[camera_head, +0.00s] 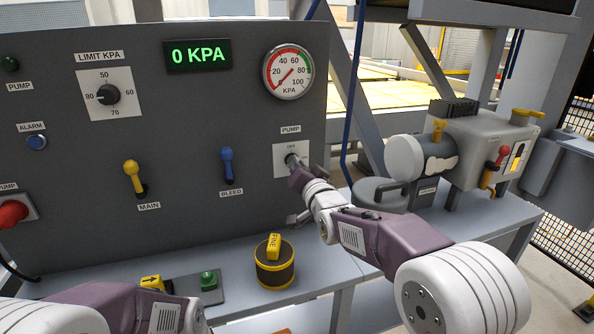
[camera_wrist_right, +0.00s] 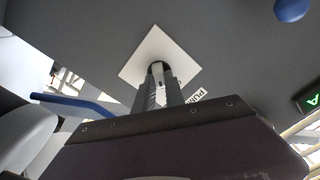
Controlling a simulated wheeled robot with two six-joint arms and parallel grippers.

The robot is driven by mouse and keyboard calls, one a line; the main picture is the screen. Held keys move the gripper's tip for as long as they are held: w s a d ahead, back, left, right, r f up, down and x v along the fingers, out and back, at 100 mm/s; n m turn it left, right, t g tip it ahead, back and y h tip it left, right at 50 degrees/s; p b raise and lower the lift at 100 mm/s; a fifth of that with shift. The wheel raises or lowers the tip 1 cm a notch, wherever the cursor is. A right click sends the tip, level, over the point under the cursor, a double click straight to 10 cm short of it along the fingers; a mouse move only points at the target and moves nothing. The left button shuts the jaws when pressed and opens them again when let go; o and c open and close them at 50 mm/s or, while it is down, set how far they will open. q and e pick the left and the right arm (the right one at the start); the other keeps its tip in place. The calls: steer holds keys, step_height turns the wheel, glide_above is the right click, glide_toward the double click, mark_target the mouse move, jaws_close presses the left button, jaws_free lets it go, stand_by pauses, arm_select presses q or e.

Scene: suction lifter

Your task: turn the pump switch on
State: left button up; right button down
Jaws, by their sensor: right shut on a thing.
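The pump switch (camera_head: 291,160) is a dark knob on a white plate under a PUMP label, on the right side of the grey panel. Its plate (camera_wrist_right: 143,62) also shows in the right wrist view. My right gripper (camera_head: 295,168) is at the panel, shut on the pump switch. The fingers (camera_wrist_right: 160,80) cover most of the knob, so its exact angle is hard to tell. The display (camera_head: 197,54) reads 0 KPA and the round gauge (camera_head: 289,72) has its needle low. My left arm shows at the lower left, but its gripper is not visible.
The bleed lever (camera_head: 227,165) is blue and the main lever (camera_head: 134,177) is yellow, both left of the switch. A yellow and black cylinder (camera_head: 275,268) stands on the bench below. A pump unit (camera_head: 425,155) sits to the right. A blue hose (camera_head: 350,110) hangs beside the panel.

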steer(key=m+b, duration=0.2)
steer(key=m, duration=0.8)
steer(key=shift+f, duration=0.2)
steer(key=shift+m, duration=0.4)
steer(key=c, duration=1.4)
jaws_free()
